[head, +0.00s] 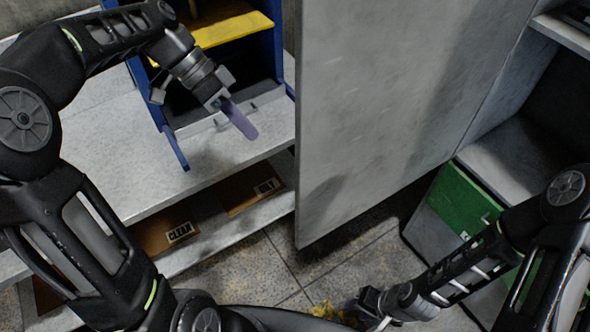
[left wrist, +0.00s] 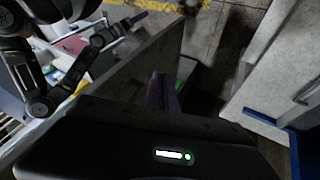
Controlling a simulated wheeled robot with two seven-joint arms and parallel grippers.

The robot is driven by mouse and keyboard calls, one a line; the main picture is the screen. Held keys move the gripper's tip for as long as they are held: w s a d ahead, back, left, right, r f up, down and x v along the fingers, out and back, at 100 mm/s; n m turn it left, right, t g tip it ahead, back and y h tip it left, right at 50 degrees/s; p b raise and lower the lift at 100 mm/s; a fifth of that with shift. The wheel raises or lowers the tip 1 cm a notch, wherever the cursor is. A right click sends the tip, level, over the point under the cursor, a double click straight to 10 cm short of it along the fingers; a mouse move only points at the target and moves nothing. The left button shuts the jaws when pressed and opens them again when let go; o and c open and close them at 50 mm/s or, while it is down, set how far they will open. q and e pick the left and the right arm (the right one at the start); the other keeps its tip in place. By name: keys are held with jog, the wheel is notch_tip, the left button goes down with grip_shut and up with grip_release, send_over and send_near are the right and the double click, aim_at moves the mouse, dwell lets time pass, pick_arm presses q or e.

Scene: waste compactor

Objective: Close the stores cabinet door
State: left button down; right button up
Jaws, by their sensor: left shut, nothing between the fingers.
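The stores cabinet door (head: 390,110) is a large grey scuffed panel standing open in the middle of the head view. Its right edge meets the grey cabinet (head: 510,150), whose shelves and dark inside show at the right. My left gripper (head: 240,120), with purple fingers, is shut and empty left of the door's free edge, apart from it in the picture. In the left wrist view its fingers (left wrist: 160,92) point toward a grey panel (left wrist: 135,65), seemingly the door. My right gripper (head: 355,306) is low at the bottom, below the door; its jaws are too small to read.
A grey bench (head: 105,150) with a blue and yellow rack (head: 225,27) stands at the left. Cardboard boxes (head: 170,225), one labelled CLEAN, sit on its lower shelf. A green panel (head: 462,200) is low at the right. Tiled floor (head: 250,270) shows between bench and door.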

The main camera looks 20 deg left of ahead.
pick_arm(q)
jog(key=shift+f, duration=0.15)
jog(key=s+d+f+b, duration=0.2)
jog(key=d+f, duration=0.5)
jog(key=d, duration=0.2)
jog(key=shift+s+f, duration=0.4)
jog(key=shift+d+b, duration=0.2)
jog(key=shift+b, duration=0.1)
